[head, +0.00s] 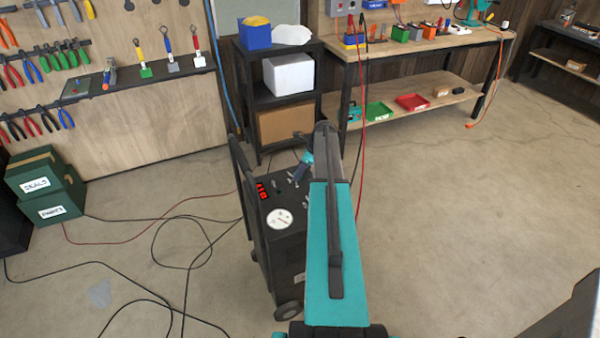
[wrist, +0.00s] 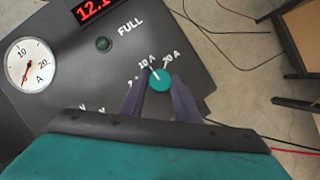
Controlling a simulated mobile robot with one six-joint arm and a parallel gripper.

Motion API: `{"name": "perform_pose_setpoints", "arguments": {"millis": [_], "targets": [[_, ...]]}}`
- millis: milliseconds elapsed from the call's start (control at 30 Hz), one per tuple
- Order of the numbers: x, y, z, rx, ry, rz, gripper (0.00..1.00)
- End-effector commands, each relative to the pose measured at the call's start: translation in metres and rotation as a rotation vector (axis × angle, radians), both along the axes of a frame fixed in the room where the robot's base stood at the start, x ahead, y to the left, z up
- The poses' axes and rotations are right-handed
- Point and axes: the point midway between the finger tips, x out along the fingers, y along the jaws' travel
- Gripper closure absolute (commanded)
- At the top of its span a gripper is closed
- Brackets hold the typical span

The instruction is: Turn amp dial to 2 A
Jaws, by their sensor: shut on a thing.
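The amp dial (wrist: 161,79) is a round teal knob with a white pointer line, on the dark sloping panel of the cart. In the wrist view the pointer leans up and left, toward the 10 A label (wrist: 147,62). A second label (wrist: 172,57), apparently 70 A, is up and right; a label at lower left is mostly hidden by a finger. My gripper (wrist: 160,84) has its dark fingers on both sides of the dial, shut on it. In the head view my arm covers the dial; the cart's panel (head: 276,200) shows left of it.
The panel has a round ammeter (wrist: 30,65) with a red needle near its low end, a red display (wrist: 95,9) and a green FULL light (wrist: 102,44). A black shelf (head: 270,95) and workbench (head: 425,45) stand behind the cart. Cables (head: 170,225) lie on the floor left.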

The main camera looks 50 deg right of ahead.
Motion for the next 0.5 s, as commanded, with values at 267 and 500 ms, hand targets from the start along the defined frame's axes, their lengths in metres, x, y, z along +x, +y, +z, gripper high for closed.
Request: {"name": "perform_pose_setpoints", "arguments": {"millis": [267,500], "targets": [[0.0025,-0.0022,-0.0009,0.001,0.001,0.168,0.94],[0.0042,-0.0033,-0.0014,0.003,0.001,0.384,0.94]]}}
